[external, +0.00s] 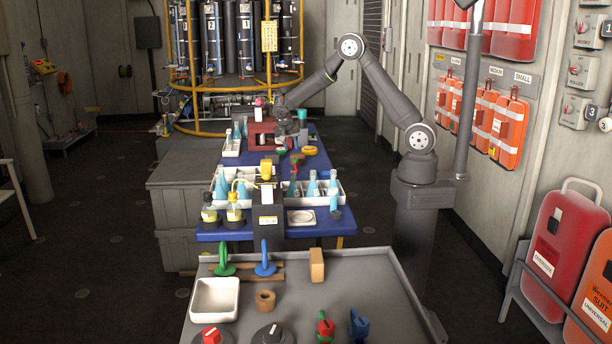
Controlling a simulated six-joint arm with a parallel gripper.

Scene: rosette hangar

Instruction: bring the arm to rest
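My arm rises from its grey pedestal at the right of the tables and bends over to the left. My gripper (284,138) is at the far end of the blue table (318,163), close to a dark red box-like holder (256,138). It is small and partly blurred into the things around it. I cannot see whether its fingers are open or shut, or whether it touches the holder.
White trays with light-blue bottles (313,184) stand on the blue table. Yellow-topped bottles (234,208) stand at its left. The near grey table holds a white bowl (214,300), a wooden block (317,265) and several knobs. Red cases (560,250) line the right wall.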

